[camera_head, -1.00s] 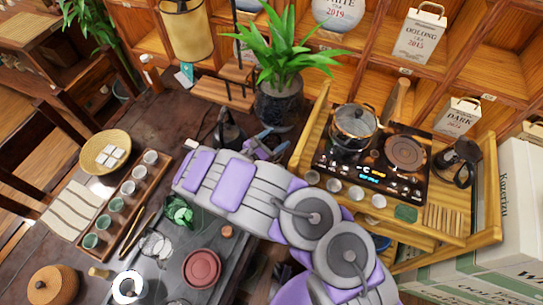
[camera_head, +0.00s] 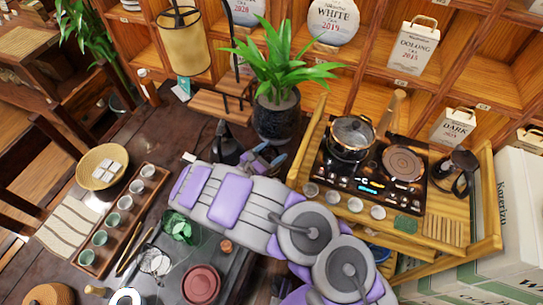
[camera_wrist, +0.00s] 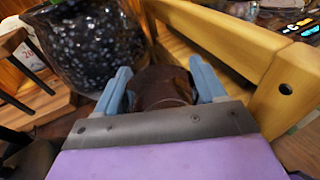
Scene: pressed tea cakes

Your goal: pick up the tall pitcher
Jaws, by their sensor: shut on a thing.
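My gripper (camera_wrist: 160,78) is shut on a dark brown, round-bodied vessel (camera_wrist: 165,88), which I take to be the tall pitcher. In the wrist view one blue finger lies on each side of it, and its lower part is hidden behind the gripper's palm. In the head view my gripper (camera_head: 264,157) is just in front of the potted plant, and my arm hides most of what it holds. I cannot tell whether the pitcher is clear of the table.
A speckled plant pot (camera_head: 277,118) stands close behind my gripper. A wooden-framed stand with a stove (camera_head: 370,178) is on the right. A black kettle (camera_head: 226,146) is just left of my gripper. A tea tray (camera_head: 160,285) and a cup rack (camera_head: 125,222) are at left.

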